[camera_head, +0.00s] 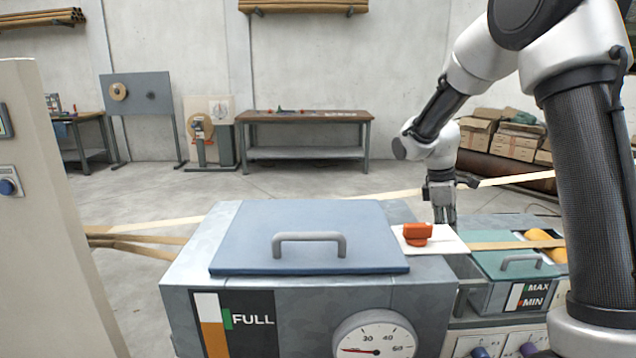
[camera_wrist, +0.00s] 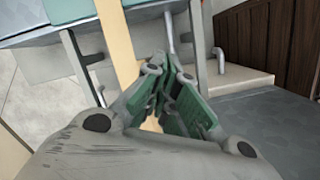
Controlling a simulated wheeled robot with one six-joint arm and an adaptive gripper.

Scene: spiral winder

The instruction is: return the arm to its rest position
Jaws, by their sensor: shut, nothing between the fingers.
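My gripper (camera_head: 445,216) hangs at the end of my arm, pointing down, behind the white plate with the red knob in the head view. In the wrist view my gripper (camera_wrist: 176,78) has its green-lined fingers together at the tips, with nothing between them. My arm (camera_head: 470,70) comes in from the right and bends down to the gripper. A tan paper strip (camera_wrist: 118,45) runs beneath and beside the fingers in the wrist view. Whether the fingers touch anything cannot be told.
A grey tank with a blue lid (camera_head: 240,235) and handle stands in front. The red knob (camera_head: 417,233) sits at its right. A smaller green-lidded box (camera_head: 500,272) is right of that. A workbench (camera_head: 305,118) stands at the back, with open floor before it.

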